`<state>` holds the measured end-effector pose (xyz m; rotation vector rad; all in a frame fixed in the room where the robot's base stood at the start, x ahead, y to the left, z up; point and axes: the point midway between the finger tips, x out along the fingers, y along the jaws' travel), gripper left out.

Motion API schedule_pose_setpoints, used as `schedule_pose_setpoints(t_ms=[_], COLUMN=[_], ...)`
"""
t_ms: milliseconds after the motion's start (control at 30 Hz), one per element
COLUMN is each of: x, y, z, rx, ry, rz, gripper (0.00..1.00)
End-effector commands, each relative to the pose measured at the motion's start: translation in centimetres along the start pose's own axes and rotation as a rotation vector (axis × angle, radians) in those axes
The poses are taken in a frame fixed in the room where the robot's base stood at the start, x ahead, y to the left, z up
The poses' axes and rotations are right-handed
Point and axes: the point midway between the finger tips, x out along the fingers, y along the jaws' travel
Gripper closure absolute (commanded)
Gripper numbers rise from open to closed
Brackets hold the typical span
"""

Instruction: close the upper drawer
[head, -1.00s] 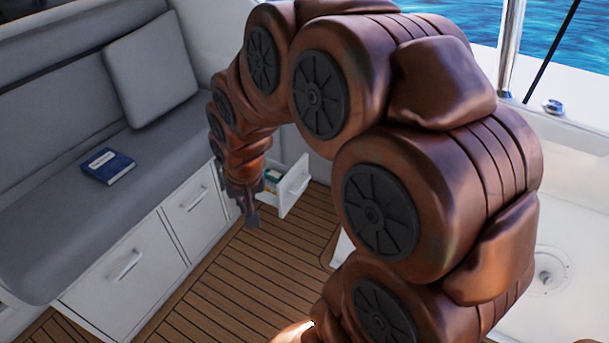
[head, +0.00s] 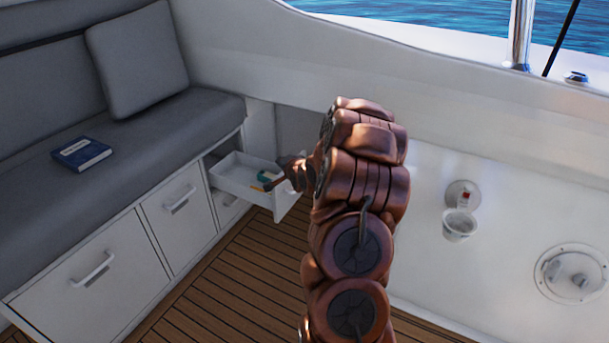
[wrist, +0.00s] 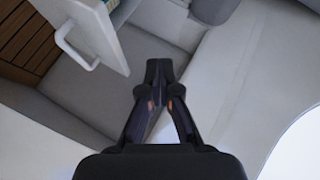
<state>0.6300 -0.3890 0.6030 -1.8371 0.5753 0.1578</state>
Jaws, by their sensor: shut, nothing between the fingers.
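The upper drawer (head: 238,181) is white and pulled out from the end of the bench cabinet, with small coloured items inside. Its front panel (head: 286,206) also shows at the upper left of the wrist view (wrist: 88,32), with its white bar handle (wrist: 74,48). In the wrist view my gripper (wrist: 158,66) is shut and empty, to the right of the front panel and apart from the handle.
A shut lower drawer (head: 229,208) lies beneath the open one. Shut cabinet fronts (head: 180,215) line the bench, and a blue book (head: 81,153) lies on its grey cushion. A white hull wall (head: 440,120) stands behind my arm. The wooden floor (head: 235,285) in front is clear.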

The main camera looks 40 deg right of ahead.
Motion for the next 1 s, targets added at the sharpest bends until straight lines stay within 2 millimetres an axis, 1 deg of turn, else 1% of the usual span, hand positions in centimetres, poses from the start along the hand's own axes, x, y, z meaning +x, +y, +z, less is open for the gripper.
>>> schedule_pose_setpoints(t_ms=[33, 100, 167, 200, 267, 300, 400, 500, 600, 767, 1000], x=[1.4, 2.4, 3.0, 3.4, 3.6, 3.7, 3.7, 3.5, 3.5, 4.2, 6.8], y=[3.2, 5.7, 7.8, 9.2, 10.9, 12.1, 14.3, 15.5, 16.1, 15.9, 15.0], z=[-1.0, -2.5, -3.9, -4.6, -5.8, -6.5, -7.9, -8.8, -9.3, -9.6, -10.4], rx=[0.052, 0.123, 0.180, 0.217, 0.263, 0.292, 0.350, 0.384, 0.403, 0.405, 0.402], ry=[0.033, 0.074, 0.106, 0.125, 0.152, 0.167, 0.197, 0.216, 0.225, 0.225, 0.226], rz=[-0.031, -0.086, -0.134, -0.162, -0.209, -0.235, -0.293, -0.335, -0.354, -0.362, -0.364], gripper=[1.00, 1.00, 1.00, 1.00, 1.00, 1.00, 1.00, 1.00, 1.00, 1.00, 1.00])
